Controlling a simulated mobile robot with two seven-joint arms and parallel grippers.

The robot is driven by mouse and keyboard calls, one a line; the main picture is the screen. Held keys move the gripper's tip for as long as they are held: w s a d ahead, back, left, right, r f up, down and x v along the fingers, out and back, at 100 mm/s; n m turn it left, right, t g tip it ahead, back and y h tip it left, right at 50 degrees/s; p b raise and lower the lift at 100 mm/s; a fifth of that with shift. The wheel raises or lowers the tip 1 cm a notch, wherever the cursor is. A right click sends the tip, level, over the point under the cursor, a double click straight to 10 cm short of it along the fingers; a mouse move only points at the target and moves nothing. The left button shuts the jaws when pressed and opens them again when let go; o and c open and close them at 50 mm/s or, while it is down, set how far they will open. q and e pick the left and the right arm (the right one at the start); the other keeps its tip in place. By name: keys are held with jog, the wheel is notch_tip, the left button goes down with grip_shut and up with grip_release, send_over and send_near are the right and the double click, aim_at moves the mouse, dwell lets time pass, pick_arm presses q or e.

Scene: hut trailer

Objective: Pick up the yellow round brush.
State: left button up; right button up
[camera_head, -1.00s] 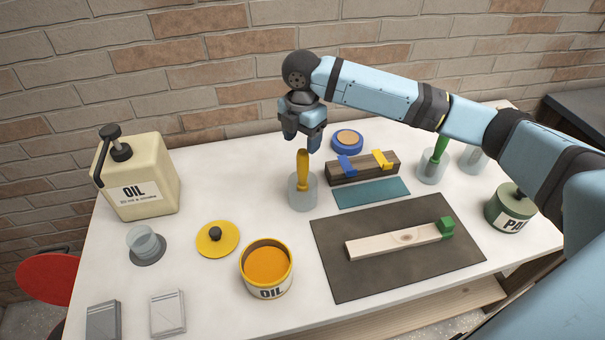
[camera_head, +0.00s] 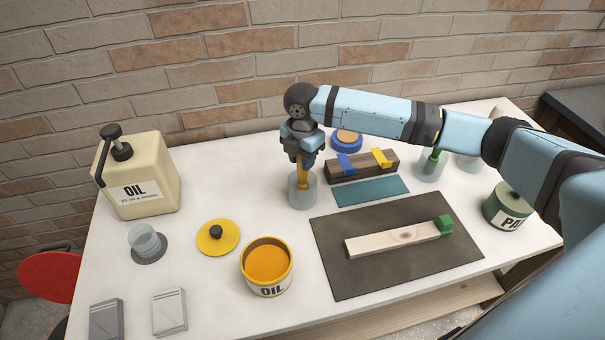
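The yellow round brush (camera_head: 302,178) stands upright in a clear glass jar (camera_head: 302,194) near the middle of the table. My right gripper (camera_head: 302,158) points down from above, with its fingers on either side of the upper part of the brush handle. The fingers look apart, and I cannot see them pressing on the handle. The top of the brush is hidden by the gripper. My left gripper is out of view.
Right of the jar are a wooden block (camera_head: 362,167) with blue and yellow brushes and a teal mat (camera_head: 371,191). An open oil tin (camera_head: 267,287), yellow lid (camera_head: 218,237) and oil can (camera_head: 137,175) stand left. A wood piece (camera_head: 395,239) lies on a dark mat (camera_head: 345,280).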

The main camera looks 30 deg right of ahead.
jog(key=c, duration=0.3)
jog(key=shift+r, duration=0.1)
